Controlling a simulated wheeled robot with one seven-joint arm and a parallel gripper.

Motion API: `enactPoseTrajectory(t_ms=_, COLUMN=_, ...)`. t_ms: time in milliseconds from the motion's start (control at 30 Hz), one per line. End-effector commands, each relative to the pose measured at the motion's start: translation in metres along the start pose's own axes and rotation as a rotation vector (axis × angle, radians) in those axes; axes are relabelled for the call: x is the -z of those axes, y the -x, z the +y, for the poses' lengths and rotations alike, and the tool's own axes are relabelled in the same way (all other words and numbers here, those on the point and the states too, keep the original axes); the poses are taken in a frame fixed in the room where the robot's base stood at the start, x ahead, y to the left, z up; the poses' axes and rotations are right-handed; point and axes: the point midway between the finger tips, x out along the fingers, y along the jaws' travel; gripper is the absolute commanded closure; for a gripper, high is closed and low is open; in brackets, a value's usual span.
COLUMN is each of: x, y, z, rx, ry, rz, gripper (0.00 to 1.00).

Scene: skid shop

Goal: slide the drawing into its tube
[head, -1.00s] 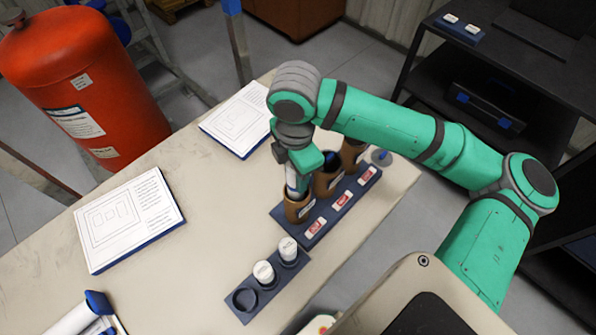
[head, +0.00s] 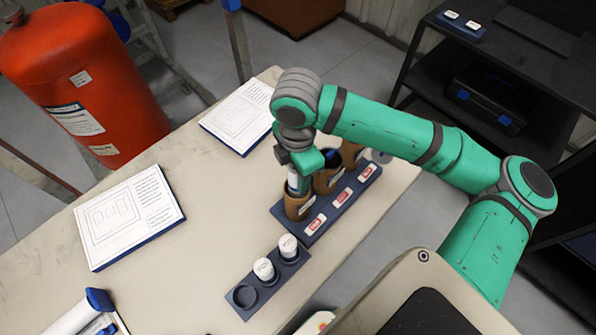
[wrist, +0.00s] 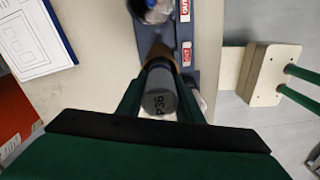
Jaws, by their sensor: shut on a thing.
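My gripper (head: 298,172) is shut on a rolled drawing (head: 293,184), whose grey end face marked "P36" (wrist: 160,103) shows between the fingers in the wrist view. The drawing stands roughly upright at the mouth of the nearest brown tube (head: 297,208), its lower end inside it. How deep it reaches is hidden. The tube stands in a dark blue rack (head: 312,238) with red-and-white labels. Two more brown tubes stand behind it; the middle one (head: 328,182) shows something dark blue at its mouth.
A small dark rack (head: 246,308) holds two white caps (head: 263,269) and has one empty socket. Two printed sheets on boards (head: 128,218) lie left. White rolls with blue ends (head: 82,315) lie at the front left. The table's middle is bare.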

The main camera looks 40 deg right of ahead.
Motion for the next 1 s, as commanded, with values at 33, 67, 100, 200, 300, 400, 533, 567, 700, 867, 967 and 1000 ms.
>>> enactPoseTrajectory(t_ms=33, x=0.0, y=-0.001, z=0.0, rx=0.0, ry=0.0, rz=0.0, gripper=0.92)
enactPoseTrajectory(t_ms=67, x=0.0, y=-0.002, z=0.0, rx=0.0, ry=0.0, rz=0.0, gripper=0.92)
enactPoseTrajectory(t_ms=100, x=0.0, y=-0.003, z=0.0, rx=0.0, ry=0.0, rz=0.001, gripper=0.92)
enactPoseTrajectory(t_ms=200, x=0.0, y=-0.005, z=0.0, rx=0.0, ry=0.001, rz=0.001, gripper=0.92)
enactPoseTrajectory(t_ms=300, x=0.0, y=-0.007, z=0.0, rx=0.0, ry=0.0, rz=0.0, gripper=0.92)
enactPoseTrajectory(t_ms=400, x=0.0, y=-0.009, z=0.0, rx=0.0, ry=0.0, rz=0.0, gripper=0.92)
enactPoseTrajectory(t_ms=533, x=0.0, y=-0.012, z=0.0, rx=0.0, ry=0.0, rz=0.0, gripper=0.92)
enactPoseTrajectory(t_ms=567, x=0.0, y=-0.012, z=0.0, rx=0.0, ry=0.0, rz=0.0, gripper=0.92)
enactPoseTrajectory(t_ms=700, x=-0.001, y=-0.015, z=0.0, rx=0.0, ry=-0.001, rz=0.001, gripper=0.92)
enactPoseTrajectory(t_ms=867, x=-0.001, y=-0.019, z=-0.001, rx=0.0, ry=-0.002, rz=0.001, gripper=0.92)
enactPoseTrajectory(t_ms=967, x=-0.001, y=-0.021, z=0.0, rx=0.0, ry=-0.001, rz=0.0, gripper=0.92)
enactPoseTrajectory(t_ms=1000, x=0.0, y=-0.022, z=0.0, rx=0.0, ry=0.001, rz=0.0, gripper=0.92)
